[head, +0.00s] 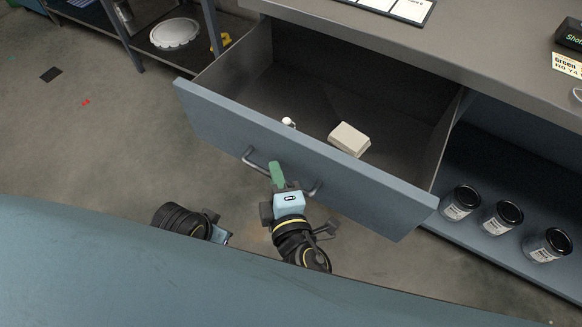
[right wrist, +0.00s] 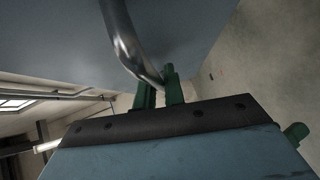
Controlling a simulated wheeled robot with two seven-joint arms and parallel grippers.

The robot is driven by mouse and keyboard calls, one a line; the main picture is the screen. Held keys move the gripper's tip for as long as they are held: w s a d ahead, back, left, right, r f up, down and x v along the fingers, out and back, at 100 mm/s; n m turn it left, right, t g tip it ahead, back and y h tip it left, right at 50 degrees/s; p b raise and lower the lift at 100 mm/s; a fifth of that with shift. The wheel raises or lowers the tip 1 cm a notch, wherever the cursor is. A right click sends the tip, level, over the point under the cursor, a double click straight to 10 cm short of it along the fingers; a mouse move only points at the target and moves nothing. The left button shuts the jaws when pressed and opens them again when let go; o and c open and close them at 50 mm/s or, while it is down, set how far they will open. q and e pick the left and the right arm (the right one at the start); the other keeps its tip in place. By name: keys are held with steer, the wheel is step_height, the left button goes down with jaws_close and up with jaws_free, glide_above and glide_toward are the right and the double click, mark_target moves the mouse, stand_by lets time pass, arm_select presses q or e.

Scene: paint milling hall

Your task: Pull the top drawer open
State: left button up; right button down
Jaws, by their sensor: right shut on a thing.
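The top drawer (head: 300,163) stands well out from under the worktop, and its grey inside shows. Its blue-grey front carries a metal bar handle (head: 250,161). My right gripper (head: 278,174) is at the middle of this handle, shut on it, with its green fingers over the bar. In the right wrist view the handle (right wrist: 124,42) runs down to the green fingers of the same gripper (right wrist: 161,92). My left gripper (head: 217,231) hangs low to the left, apart from the drawer; its fingers are too hidden to read.
A pale box (head: 349,139) and a small white item (head: 288,123) lie in the drawer. Several labelled cans (head: 502,217) stand on the blue shelf (head: 475,165) at right. A rack with a white round thing (head: 174,33) is at back left. The left floor is mostly clear.

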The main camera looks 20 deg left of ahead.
arm_select(q)
steer(key=shift+s, duration=0.2)
arm_select(e)
steer(key=shift+s+a, duration=0.1)
steer(key=shift+s, duration=0.3)
arm_select(q)
steer(key=shift+d, duration=0.1)
arm_select(e)
steer(key=c, duration=1.5)
jaws_free()
arm_select(q)
steer(key=shift+r, duration=0.1)
